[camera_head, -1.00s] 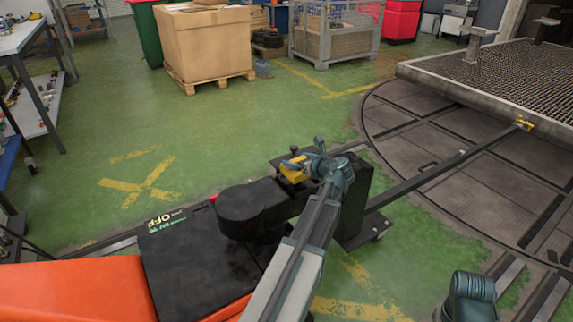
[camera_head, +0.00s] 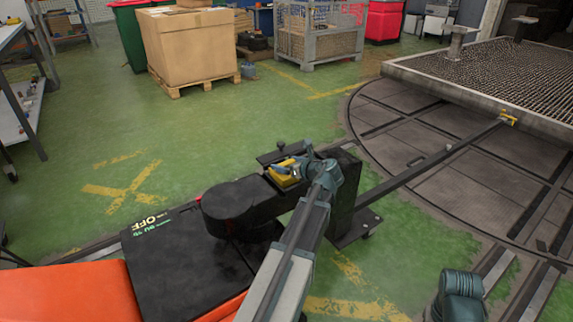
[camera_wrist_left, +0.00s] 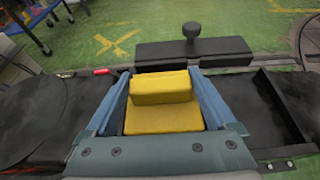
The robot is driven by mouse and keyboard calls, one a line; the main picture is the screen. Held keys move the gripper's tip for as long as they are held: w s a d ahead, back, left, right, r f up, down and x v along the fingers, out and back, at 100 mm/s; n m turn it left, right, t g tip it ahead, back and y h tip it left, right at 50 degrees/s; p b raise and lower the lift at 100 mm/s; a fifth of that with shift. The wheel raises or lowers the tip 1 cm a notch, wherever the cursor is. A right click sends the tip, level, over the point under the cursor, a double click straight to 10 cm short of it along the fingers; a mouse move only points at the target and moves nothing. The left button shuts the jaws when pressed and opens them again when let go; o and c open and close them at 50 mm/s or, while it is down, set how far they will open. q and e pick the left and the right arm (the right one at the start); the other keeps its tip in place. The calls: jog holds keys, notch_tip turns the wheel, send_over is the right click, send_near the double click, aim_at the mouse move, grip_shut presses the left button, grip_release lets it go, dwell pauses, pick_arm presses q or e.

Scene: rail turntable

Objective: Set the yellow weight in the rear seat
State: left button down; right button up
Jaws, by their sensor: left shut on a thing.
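The yellow weight (camera_wrist_left: 163,103) is a stepped block held between the two blue fingers of my left gripper (camera_wrist_left: 163,92) in the left wrist view. In the head view the weight (camera_head: 284,176) shows in part beside my left gripper (camera_head: 292,168), at the top of the black machine (camera_head: 240,203). A black channel with raised walls (camera_wrist_left: 282,105) lies right of the weight in the left wrist view. The fingers and the weight hide the surface beneath, so I cannot tell whether the weight touches it. My right gripper is not in view.
A black plate with a round knob (camera_wrist_left: 193,47) stands just beyond the weight. A long bar (camera_head: 430,168) runs from the machine to the turntable (camera_head: 430,200). A pallet box (camera_head: 195,50) stands far back. The green floor between is clear.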

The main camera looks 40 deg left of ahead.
pick_arm(q)
jog(key=shift+c, duration=0.6)
grip_release()
jog(key=shift+f, duration=0.15)
jog(key=shift+o, duration=0.6)
jog(key=shift+r, duration=0.2)
jog(key=shift+s+d+r, duration=0.1)
jog(key=shift+d+r, duration=0.1)
jog(key=shift+d, duration=0.1)
jog(key=p+v, duration=0.4)
jog(key=v, duration=0.7)
jog(key=shift+d+p, duration=0.15)
jog(key=shift+p, duration=0.15)
